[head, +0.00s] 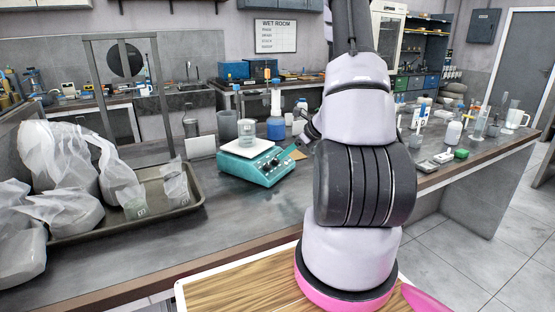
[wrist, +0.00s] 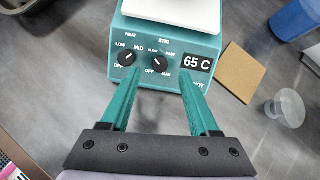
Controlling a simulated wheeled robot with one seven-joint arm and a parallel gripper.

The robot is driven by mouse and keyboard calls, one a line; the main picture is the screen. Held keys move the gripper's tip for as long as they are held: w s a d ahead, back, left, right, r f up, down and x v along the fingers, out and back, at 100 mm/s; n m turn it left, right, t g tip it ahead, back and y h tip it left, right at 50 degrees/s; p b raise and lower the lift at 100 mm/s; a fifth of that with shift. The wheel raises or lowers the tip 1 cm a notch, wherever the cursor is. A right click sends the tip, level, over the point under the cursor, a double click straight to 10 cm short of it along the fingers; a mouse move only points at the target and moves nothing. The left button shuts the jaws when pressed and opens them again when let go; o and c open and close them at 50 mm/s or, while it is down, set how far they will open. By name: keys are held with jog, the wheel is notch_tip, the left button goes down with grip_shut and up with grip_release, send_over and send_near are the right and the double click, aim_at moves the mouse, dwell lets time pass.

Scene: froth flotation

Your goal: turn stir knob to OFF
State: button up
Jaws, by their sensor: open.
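In the head view my arm mostly hides the gripper.
A brown square pad (wrist: 241,72) and a small clear glass piece (wrist: 285,108) lie right of the stirrer. A blue container (wrist: 299,17) is beyond. A metal tray (head: 180,207) with bags stands left. Bare bench lies in front of the stirrer.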

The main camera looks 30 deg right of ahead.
aim_at(276, 162)
jog(key=x, duration=0.5)
jog(key=shift+w, duration=0.1)
grip_shut()
